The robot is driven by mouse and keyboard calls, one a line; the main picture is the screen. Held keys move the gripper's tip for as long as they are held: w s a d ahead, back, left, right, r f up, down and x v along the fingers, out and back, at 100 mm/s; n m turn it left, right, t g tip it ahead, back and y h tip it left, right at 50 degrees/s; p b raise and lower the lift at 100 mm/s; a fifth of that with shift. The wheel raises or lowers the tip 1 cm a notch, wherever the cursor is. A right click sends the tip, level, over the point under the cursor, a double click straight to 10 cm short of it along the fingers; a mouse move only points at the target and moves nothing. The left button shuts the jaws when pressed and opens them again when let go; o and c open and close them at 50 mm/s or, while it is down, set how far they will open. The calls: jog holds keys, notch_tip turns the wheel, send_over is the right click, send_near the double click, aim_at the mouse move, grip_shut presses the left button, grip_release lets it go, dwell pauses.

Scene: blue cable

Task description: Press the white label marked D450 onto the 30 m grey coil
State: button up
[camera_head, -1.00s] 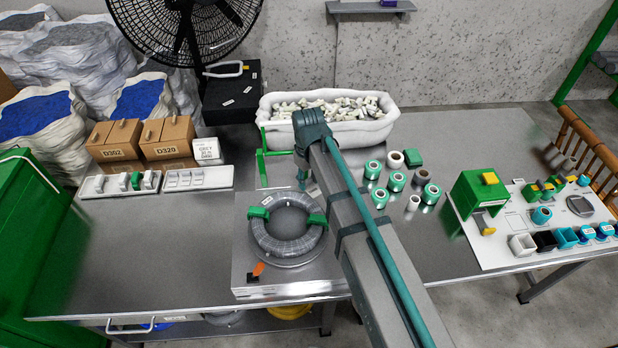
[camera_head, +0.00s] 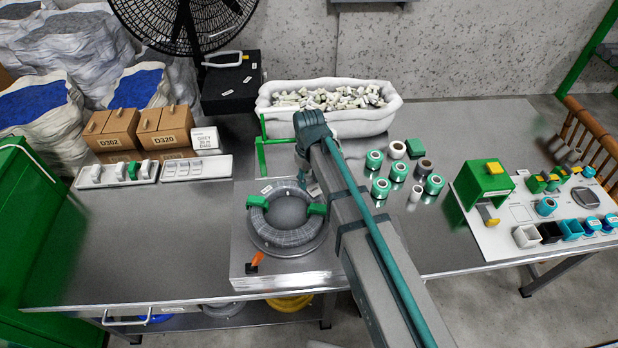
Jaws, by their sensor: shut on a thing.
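The grey coil (camera_head: 262,224) lies flat on a round plate, with green clamps at its left and right. A small white label (camera_head: 266,189) shows on its back left; its print is too small to read. My gripper (camera_head: 306,184) points down at the coil's back right edge, partly hidden by my arm. It is shut on a small whitish piece (camera_head: 314,190), apparently a label, whose marking I cannot read. I cannot tell whether this piece touches the coil.
A green upright frame (camera_head: 262,150) stands behind the coil. The white tub (camera_head: 385,112) of small pieces is at the back. Several green-and-white rolls (camera_head: 381,188) stand to the right, trays (camera_head: 196,168) and boxes to the left. The left table surface is clear.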

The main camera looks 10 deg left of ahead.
aim_at(309, 185)
jog(key=shift+f, duration=0.8)
dwell(1.3)
jog(key=o, duration=1)
jog(key=shift+r, duration=0.15)
jog(key=shift+r+p, duration=2.1)
jog(key=shift+r, duration=1.25)
